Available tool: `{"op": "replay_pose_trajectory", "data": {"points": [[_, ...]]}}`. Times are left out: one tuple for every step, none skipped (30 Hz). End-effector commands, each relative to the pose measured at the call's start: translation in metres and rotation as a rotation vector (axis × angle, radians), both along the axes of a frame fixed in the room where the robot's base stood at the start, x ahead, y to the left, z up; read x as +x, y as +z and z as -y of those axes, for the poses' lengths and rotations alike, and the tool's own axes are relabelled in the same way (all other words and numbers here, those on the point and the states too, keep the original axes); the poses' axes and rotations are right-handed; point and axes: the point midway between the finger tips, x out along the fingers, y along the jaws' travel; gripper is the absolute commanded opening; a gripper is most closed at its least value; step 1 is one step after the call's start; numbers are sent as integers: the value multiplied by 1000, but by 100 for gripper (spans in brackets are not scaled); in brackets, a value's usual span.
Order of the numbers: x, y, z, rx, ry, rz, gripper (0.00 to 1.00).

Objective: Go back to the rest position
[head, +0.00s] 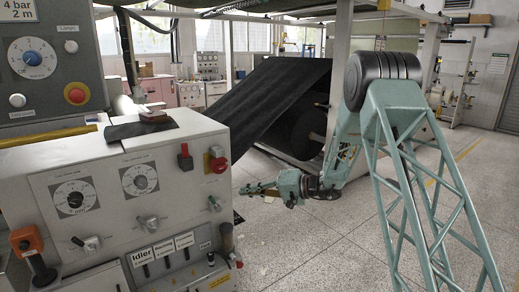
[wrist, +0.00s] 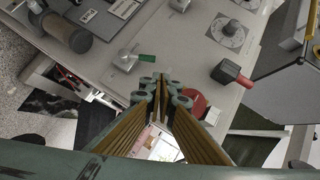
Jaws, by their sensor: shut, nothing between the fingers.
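My gripper (head: 246,189) is at the end of my green arm, to the right of the grey control cabinet (head: 120,200) in the head view. It points left toward the cabinet's right side, with no clear contact visible. In the wrist view my gripper (wrist: 163,88) shows its fingertips together with nothing held. The cabinet's panel (wrist: 180,50) lies beyond them there, with a small lever with a green tip (wrist: 147,58) and a red-handled switch (wrist: 232,74) near the fingers.
The cabinet carries dials, an orange-handled lever (head: 27,240) and a red rotary switch (head: 216,160). A dark cloth (head: 140,129) lies on its top. A large sheet of black material (head: 270,88) runs down to the machine behind. The speckled floor (head: 330,250) at front is clear.

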Motion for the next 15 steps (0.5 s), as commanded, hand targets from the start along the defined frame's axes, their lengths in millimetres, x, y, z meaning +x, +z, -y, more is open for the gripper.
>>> {"op": "replay_pose_trajectory", "data": {"points": [[-6,10,-1,-6,9,-3,0],[-10,14,-2,-11,16,-6,0],[-16,20,-2,-17,25,-10,0],[-21,25,-3,-22,31,-16,0],[-26,29,-3,-27,37,-21,0],[-32,35,-4,-34,45,-25,0],[-36,39,-4,-39,51,-29,0],[-41,43,-4,-45,58,-34,0],[-47,49,-4,-52,65,-38,0],[-52,52,-5,-59,71,-44,0],[-57,57,-5,-64,77,-47,0],[-63,62,-5,-72,84,-52,0],[-68,66,-5,-79,90,-57,0],[-73,70,-5,-84,95,-60,0],[-80,75,-5,-93,102,-65,0]]}}
